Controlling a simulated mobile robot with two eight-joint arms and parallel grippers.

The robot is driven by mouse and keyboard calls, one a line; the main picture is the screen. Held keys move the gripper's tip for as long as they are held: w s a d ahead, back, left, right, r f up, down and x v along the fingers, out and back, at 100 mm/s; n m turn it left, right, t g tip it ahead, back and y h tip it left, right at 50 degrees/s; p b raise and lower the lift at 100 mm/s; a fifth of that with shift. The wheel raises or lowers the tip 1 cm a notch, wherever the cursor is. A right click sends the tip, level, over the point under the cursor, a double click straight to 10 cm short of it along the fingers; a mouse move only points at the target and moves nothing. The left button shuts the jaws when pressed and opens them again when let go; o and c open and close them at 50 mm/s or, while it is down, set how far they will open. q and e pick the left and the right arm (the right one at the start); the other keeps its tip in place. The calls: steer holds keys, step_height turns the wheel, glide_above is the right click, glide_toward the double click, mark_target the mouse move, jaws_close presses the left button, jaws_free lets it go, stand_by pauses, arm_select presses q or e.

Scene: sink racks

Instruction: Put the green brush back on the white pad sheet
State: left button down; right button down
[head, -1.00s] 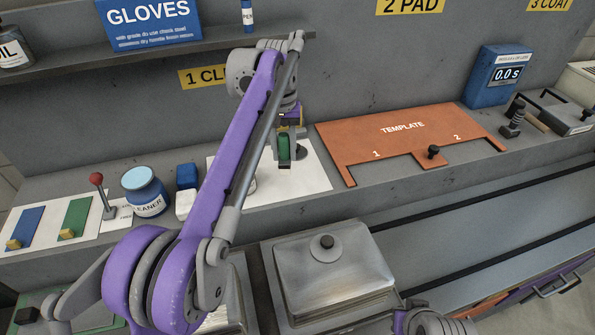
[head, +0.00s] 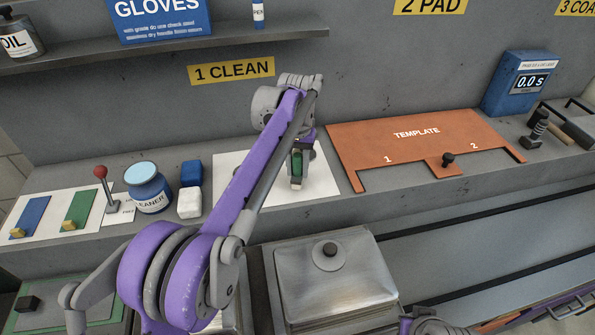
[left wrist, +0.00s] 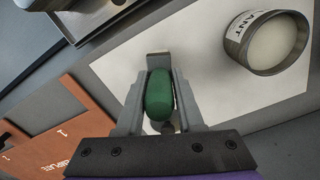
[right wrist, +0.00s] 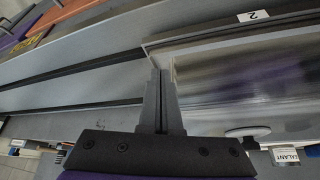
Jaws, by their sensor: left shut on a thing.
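My left gripper (left wrist: 158,90) is shut on the green brush (left wrist: 159,97), whose rounded handle shows between the fingers in the left wrist view. The brush is over the white pad sheet (left wrist: 115,63); whether it touches the sheet I cannot tell. In the head view the brush (head: 297,164) and gripper (head: 299,172) are in front of the sheet's middle (head: 322,178).
A metal tin (left wrist: 268,43) stands on the white sheet, beside the brush. The orange template (head: 400,140) lies right of the sheet. White and blue blocks (head: 189,202), a cleaner jar (head: 148,188) and a red-knobbed lever (head: 103,180) stand left. A metal-lidded box (head: 335,275) is in front.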

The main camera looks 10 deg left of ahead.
mark_target(297, 155)
arm_select(q)
steer(key=shift+s+f, duration=0.1)
steer(key=shift+f, duration=0.35)
steer(key=shift+f, duration=0.2)
steer(key=c, duration=0.5)
jaws_free()
steer(key=shift+c, duration=0.2)
steer(key=shift+r, duration=0.15)
step_height(297, 155, up, 8)
steer(key=shift+f+p, duration=0.2)
steer(key=shift+p, duration=0.25)
steer(key=shift+f, duration=0.1)
